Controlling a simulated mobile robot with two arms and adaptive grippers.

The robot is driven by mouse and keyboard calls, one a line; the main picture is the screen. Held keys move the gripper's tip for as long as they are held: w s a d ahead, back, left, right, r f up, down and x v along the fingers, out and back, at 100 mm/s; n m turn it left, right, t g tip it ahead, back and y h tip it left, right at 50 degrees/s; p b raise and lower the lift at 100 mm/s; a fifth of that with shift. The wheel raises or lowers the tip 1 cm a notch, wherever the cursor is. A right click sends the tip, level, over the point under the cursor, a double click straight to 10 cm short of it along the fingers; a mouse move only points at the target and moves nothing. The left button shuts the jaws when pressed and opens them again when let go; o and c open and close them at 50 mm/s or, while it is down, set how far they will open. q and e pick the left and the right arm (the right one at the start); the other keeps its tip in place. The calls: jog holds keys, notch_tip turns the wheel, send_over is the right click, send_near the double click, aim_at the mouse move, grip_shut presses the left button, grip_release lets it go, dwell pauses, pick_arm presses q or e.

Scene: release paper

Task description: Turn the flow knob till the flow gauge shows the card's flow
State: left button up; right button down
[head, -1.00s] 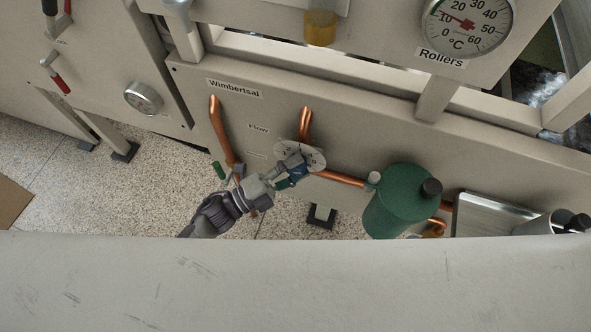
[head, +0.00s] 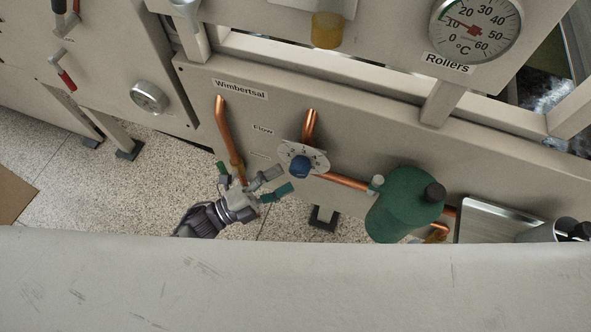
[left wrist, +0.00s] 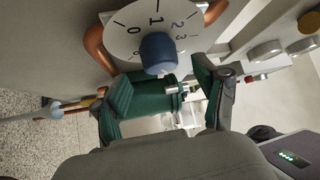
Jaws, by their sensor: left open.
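The blue flow knob (head: 301,166) sits on a pale round dial plate (head: 318,156) on the panel, under the "Flow" label (head: 263,130). In the left wrist view the knob (left wrist: 158,53) stands out from the plate (left wrist: 128,40), which carries the numbers 0 to 3; its pointer mark cannot be made out. My left gripper (head: 277,182) is open and empty, below and left of the knob, apart from it. In the left wrist view its two green-padded fingers (left wrist: 160,88) are spread below the knob. I cannot identify the flow gauge or the card. My right gripper is out of view.
Copper pipes (head: 224,130) run beside the knob to a green canister (head: 398,208) at its right. The Rollers thermometer (head: 474,29) is at upper right. A pale surface (head: 300,285) fills the foreground.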

pick_arm(q)
jog(key=v, duration=0.7)
dwell(0.4)
jog(key=a+f+n+t+y+p, duration=0.1)
jog(key=a+f+n+y, duration=0.3)
jog(key=f, duration=0.3)
jog(key=a+f+n+y+p, duration=0.1)
jog(key=a+f+n+y, duration=0.2)
jog(key=f+n+y, duration=0.25)
jog(key=a+f+n+t+y+p, duration=0.1)
jog(key=a+f+n+y+p, duration=0.2)
jog(key=f+n, duration=0.35)
jog(key=s+a+f+n+g+y, duration=0.1)
jog(key=s+f+n+g, duration=0.2)
jog(key=s, duration=0.6)
jog(key=s+a+f+n+g+y, duration=0.1)
jog(key=s+f+n+g+y, duration=0.1)
jog(key=s+f, duration=0.5)
jog(key=s+a+f+n+g+y+p, duration=0.1)
jog(key=s+f+n+g, duration=0.3)
jog(key=s, duration=0.7)
jog(key=shift+f+n+g+y, duration=0.3)
jog(key=shift+f+g+y, duration=0.35)
jog(key=shift+g+y, duration=0.15)
